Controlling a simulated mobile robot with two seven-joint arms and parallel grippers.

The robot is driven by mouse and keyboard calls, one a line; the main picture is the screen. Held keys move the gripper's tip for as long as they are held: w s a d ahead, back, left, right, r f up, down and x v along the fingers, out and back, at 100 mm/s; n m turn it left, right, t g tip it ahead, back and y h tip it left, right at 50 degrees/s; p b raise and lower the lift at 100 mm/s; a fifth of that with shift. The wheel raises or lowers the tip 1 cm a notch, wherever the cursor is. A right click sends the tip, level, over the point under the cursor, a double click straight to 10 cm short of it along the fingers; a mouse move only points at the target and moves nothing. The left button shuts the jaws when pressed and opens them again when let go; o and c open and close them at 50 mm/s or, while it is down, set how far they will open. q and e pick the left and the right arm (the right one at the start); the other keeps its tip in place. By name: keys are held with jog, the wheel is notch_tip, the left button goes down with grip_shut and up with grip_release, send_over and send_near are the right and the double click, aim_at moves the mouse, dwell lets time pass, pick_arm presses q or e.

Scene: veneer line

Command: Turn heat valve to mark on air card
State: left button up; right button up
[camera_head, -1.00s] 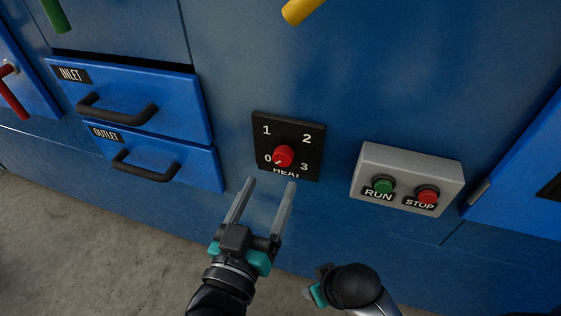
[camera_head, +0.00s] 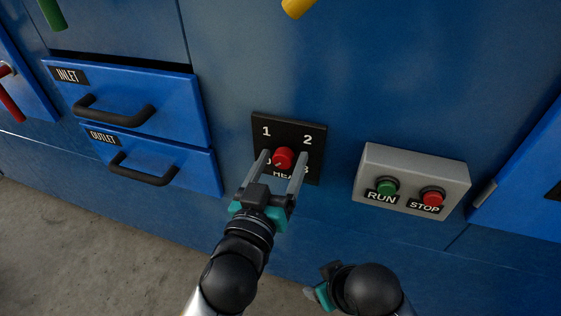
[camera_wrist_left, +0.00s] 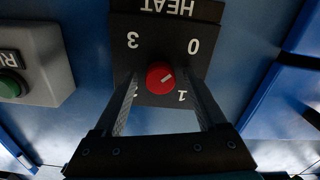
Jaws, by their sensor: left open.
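The heat valve is a red round knob (camera_head: 283,158) on a black plate (camera_head: 290,124) marked 0, 1, 2, 3 and HEAT. Its white mark points toward 0; the knob also shows in the left wrist view (camera_wrist_left: 160,77). My left gripper (camera_head: 284,155) is open, with one finger on each side of the knob. I cannot tell whether the fingers touch it. They partly cover the 0, 3 and HEAT in the head view, and the 2 in the wrist view. My right gripper (camera_head: 318,291) is low in the head view, its fingers unclear. I see no air card.
A grey box with a green RUN button (camera_head: 387,187) and a red STOP button (camera_head: 432,197) is right of the plate. Left are INLET (camera_head: 112,108) and OUTLET (camera_head: 141,169) drawers with dark handles. A yellow handle (camera_head: 297,7) is above. Blue panel surrounds the plate.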

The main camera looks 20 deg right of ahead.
pick_arm(q)
grip_shut()
dwell(0.4)
